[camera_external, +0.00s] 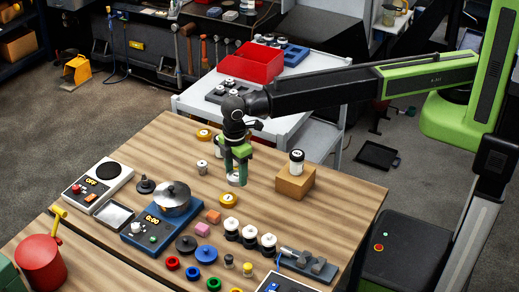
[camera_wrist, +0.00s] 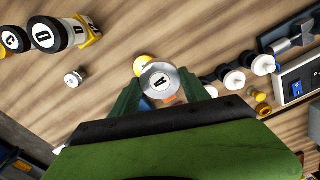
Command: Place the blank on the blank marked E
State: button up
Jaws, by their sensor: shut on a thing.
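My gripper (camera_external: 236,178) is shut on a silver blank (camera_wrist: 160,83) whose top face shows an A. It holds the blank upright, low over the wooden table; whether its bottom touches anything cannot be told. Two larger round pieces lie at upper left in the wrist view: one (camera_wrist: 48,34) reads D, the other (camera_wrist: 14,40) has a letter I cannot read for sure. A small silver piece (camera_external: 202,167) stands left of my gripper. A white-and-black piece (camera_external: 297,162) stands on a wooden block (camera_external: 295,184) to the right. I can read no E in either view.
A yellow round piece (camera_external: 227,200) lies just in front of my gripper, and another (camera_external: 204,135) lies behind. White-topped spools (camera_external: 249,236) line the front. A blue scale (camera_external: 160,220) with a metal pan stands at left. The table's left-back area is fairly clear.

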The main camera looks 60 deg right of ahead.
aim_at(228, 198)
jog(key=w+f+b, duration=0.1)
jog(key=f+b, duration=0.2)
jog(key=w+f+b, duration=0.1)
jog(key=f+b, duration=0.2)
jog(key=w+f+b, duration=0.2)
jog(key=f+b, duration=0.2)
jog(key=shift+d, duration=0.2)
jog(key=o, duration=1.5)
jog(key=shift+r, duration=0.15)
jog(key=shift+r, duration=0.1)
notch_tip(228, 198, up, 12)
jog(key=p, duration=1.2)
